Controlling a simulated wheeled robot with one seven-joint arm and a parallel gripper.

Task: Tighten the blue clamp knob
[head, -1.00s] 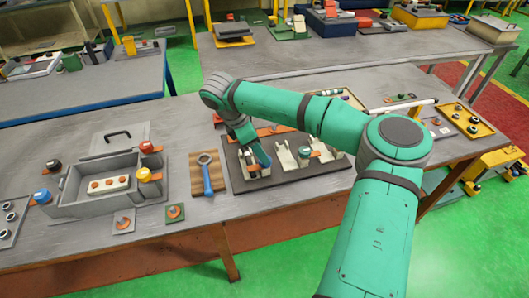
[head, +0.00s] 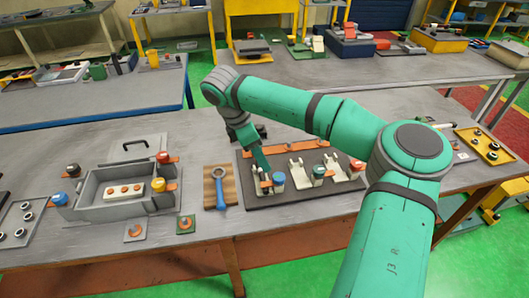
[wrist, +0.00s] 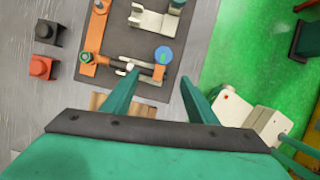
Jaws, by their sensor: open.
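A blue knob (head: 278,179) stands at the left clamp on the dark fixture mat (head: 330,188). In the wrist view this blue knob (wrist: 164,56) is at the upper middle, just beyond the fingertips, beside an orange piece. My gripper (head: 262,168) hangs over the left clamp, just left of the knob. In the wrist view my gripper (wrist: 163,77) is open, its two green fingers spread wide with nothing between them. The fingers look apart from the knob; their height above it is hard to tell.
A green knob (head: 319,171) and a red knob (head: 356,165) stand at clamps to the right. A blue-handled wrench (head: 219,190) lies on a wooden board to the left. A grey box (head: 110,212) with several knobs, one blue, stands farther left.

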